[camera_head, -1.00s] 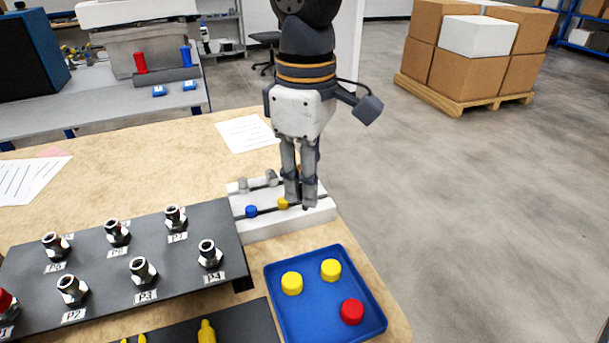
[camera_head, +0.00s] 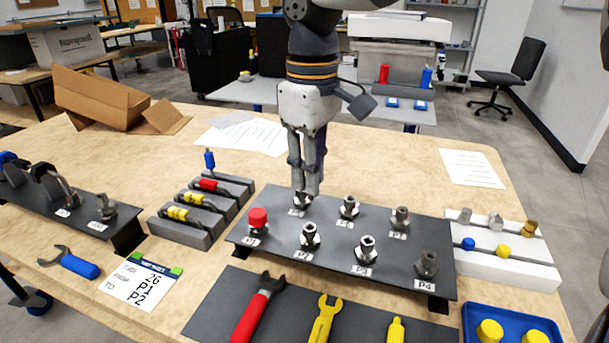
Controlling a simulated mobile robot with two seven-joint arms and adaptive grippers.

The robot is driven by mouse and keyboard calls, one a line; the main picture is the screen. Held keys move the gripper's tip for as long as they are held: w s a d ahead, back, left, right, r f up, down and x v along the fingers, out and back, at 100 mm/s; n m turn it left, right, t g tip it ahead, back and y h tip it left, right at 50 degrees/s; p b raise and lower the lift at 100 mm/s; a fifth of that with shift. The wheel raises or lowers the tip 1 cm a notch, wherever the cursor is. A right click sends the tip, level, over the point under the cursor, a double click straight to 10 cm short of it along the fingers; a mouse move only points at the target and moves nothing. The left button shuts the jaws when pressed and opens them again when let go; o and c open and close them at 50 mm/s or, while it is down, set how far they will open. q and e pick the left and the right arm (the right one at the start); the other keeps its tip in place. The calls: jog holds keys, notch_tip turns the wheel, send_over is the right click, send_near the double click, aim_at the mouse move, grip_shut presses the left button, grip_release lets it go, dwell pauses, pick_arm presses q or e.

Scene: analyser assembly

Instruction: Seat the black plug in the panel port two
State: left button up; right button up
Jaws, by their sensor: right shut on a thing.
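My right gripper (camera_head: 306,190) comes down from the top over the back left of the dark panel (camera_head: 390,238). It is shut on the black plug, which the fingers almost wholly hide. The fingertips are right at the back-left fitting; I cannot tell whether they touch it. Port two, labelled P2, is the metal fitting (camera_head: 310,236) in the front row, nearer than the gripper and open on top. Beside it on the left is P1 with a red cap (camera_head: 258,218); P3 (camera_head: 366,250) and P4 (camera_head: 427,264) are on the right. My left gripper is not in view.
A white rack (camera_head: 525,270) with several plugs stands right of the panel. A grey rack (camera_head: 180,236) with coloured plugs and a paper card (camera_head: 141,280) are left. Tools lie on a dark mat (camera_head: 215,310) in front. A blue tray (camera_head: 470,318) is front right.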

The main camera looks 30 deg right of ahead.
aim_at(311, 199)
jog(key=shift+w+a, duration=0.1)
notch_tip(311, 199, down, 2)
jog(key=shift+f, duration=1.75)
jog(key=shift+f, duration=1.1)
jog(key=o, duration=0.9)
notch_tip(311, 199, up, 12)
jog(key=shift+f, duration=0.1)
